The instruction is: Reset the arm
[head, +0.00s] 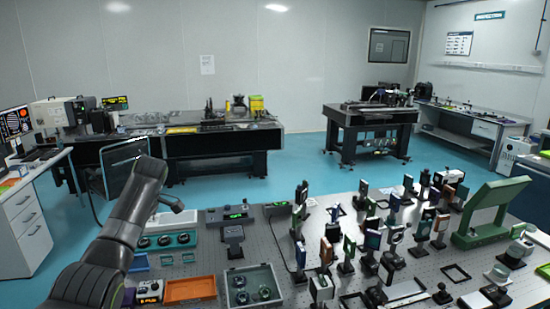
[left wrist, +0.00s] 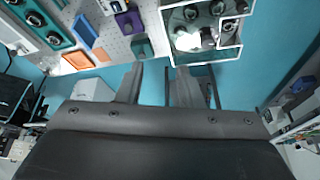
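My left arm (head: 115,240) comes in from the lower left of the head view and rises over the left end of the near optical table (head: 215,262). Its wrist end is raised, with a short grey part beside it, and the fingertips are not clear there. In the left wrist view my left gripper (left wrist: 158,72) has its two dark fingers apart with nothing between them. Beyond the fingertips are the table edge and a white-rimmed tray (left wrist: 204,55). I see no contact with either. My right arm and gripper are not in view.
An orange tray (head: 190,290), a grey-green box (head: 251,287) holding round parts and a black device (head: 234,237) lie near my left arm. Many upright optic mounts crowd the table's right half. A green frame (head: 490,212) stands far right. Blue floor is clear behind.

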